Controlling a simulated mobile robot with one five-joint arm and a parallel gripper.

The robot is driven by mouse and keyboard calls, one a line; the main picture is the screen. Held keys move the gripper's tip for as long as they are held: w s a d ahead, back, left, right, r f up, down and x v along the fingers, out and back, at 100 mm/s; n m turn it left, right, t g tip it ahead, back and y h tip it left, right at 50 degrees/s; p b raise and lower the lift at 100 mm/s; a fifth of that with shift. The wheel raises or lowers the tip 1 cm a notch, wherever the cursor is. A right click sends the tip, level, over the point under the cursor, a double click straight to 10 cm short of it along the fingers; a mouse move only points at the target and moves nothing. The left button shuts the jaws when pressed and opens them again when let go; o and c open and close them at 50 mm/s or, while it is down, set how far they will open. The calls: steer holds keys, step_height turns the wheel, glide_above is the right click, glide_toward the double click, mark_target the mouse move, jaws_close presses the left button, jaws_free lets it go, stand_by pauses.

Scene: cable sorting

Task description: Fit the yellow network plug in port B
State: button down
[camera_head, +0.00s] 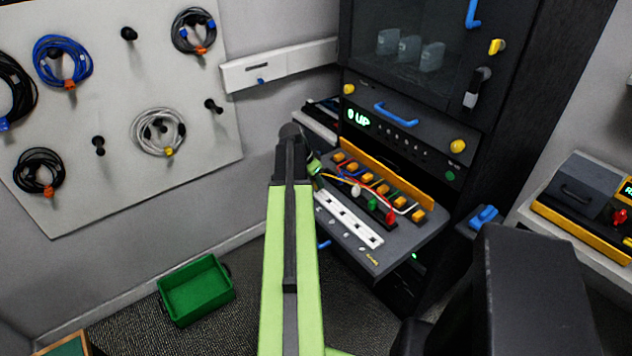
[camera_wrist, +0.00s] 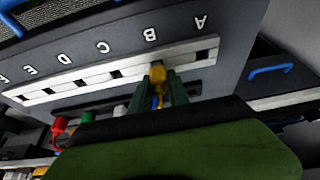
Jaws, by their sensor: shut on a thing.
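The yellow network plug (camera_wrist: 158,74) is between the fingers of my gripper (camera_wrist: 160,90), which is shut on it. Its front end overlaps the white port strip (camera_wrist: 180,59) below the letter B (camera_wrist: 150,34). The plug covers that port, so I cannot tell whether it is in the hole or just in front. The dark ports under A and C show empty on either side. In the head view my gripper (camera_head: 314,168) is at the left end of the strip (camera_head: 350,222), and the plug cannot be made out there.
Red (camera_wrist: 59,125), green and white plugs hang behind the strip in the wrist view. A blue handle (camera_wrist: 270,70) is to the right. A green bin (camera_head: 197,290) stands on the floor.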

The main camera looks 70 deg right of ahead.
steer(key=shift+f+b, duration=0.35)
steer(key=shift+f, duration=0.05)
steer(key=c, duration=0.7)
jaws_free()
steer(key=shift+s, duration=0.1)
step_height(320, 180, up, 7)
steer(key=p, duration=0.7)
steer(key=shift+r, duration=0.1)
stand_by(0.4)
